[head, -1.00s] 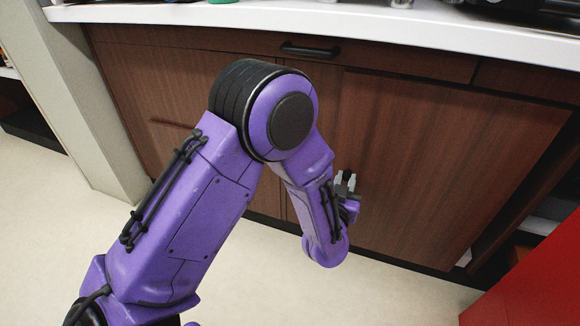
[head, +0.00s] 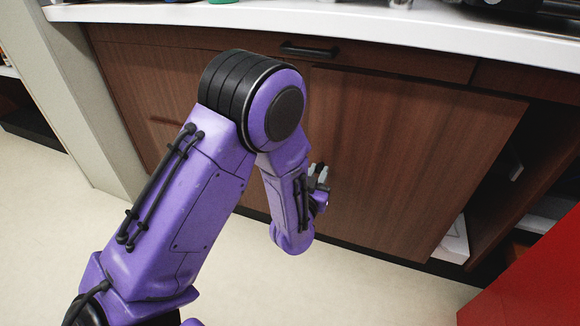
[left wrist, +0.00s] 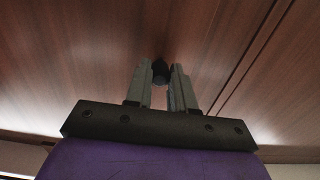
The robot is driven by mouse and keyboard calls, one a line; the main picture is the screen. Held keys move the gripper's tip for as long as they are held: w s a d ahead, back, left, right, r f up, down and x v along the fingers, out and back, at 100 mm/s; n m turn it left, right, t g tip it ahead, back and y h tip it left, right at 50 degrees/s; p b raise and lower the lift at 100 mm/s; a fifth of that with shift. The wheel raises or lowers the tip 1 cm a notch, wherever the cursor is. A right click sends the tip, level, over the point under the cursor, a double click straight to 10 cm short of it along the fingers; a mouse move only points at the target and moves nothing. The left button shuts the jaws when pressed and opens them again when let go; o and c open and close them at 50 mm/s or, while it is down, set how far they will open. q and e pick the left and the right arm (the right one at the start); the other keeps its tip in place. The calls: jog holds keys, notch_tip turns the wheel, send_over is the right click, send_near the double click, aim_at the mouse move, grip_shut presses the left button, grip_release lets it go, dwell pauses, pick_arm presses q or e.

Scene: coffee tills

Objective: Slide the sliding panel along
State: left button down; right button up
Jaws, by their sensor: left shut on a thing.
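The sliding panel (head: 420,150) is a brown wood-grain cabinet front in the head view. To the right of its edge, a dark opening (head: 515,165) shows the inside of the cabinet. My left gripper (head: 318,170) is at the panel's left part, low on the cabinet front. In the left wrist view, the two grey fingers (left wrist: 160,80) are shut on a small dark handle (left wrist: 160,70) that stands out from the wood. The handle is mostly hidden in the head view. My right gripper is not in view.
A drawer with a black handle (head: 310,50) lies above the panel, under the white counter (head: 330,22). A pale wall (head: 85,100) stands at the left and a red block (head: 530,280) at the lower right. The pale floor (head: 340,290) in front is clear.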

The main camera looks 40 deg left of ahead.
pick_arm(q)
jog(key=s+a, duration=0.2)
jog(key=a, duration=0.5)
jog(key=shift+a, duration=0.2)
dwell(0.4)
jog(key=shift+r, duration=0.1)
jog(key=s+a, duration=0.2)
jog(key=a, duration=0.6)
jog(key=s+a, duration=0.2)
jog(key=a, duration=0.6)
jog(key=shift+s+b, duration=0.3)
jog(key=shift+s, duration=0.05)
jog(key=c, duration=1)
grip_release()
jog(key=shift+r, duration=0.1)
jog(key=shift+o, duration=0.6)
jog(key=shift+d, duration=0.1)
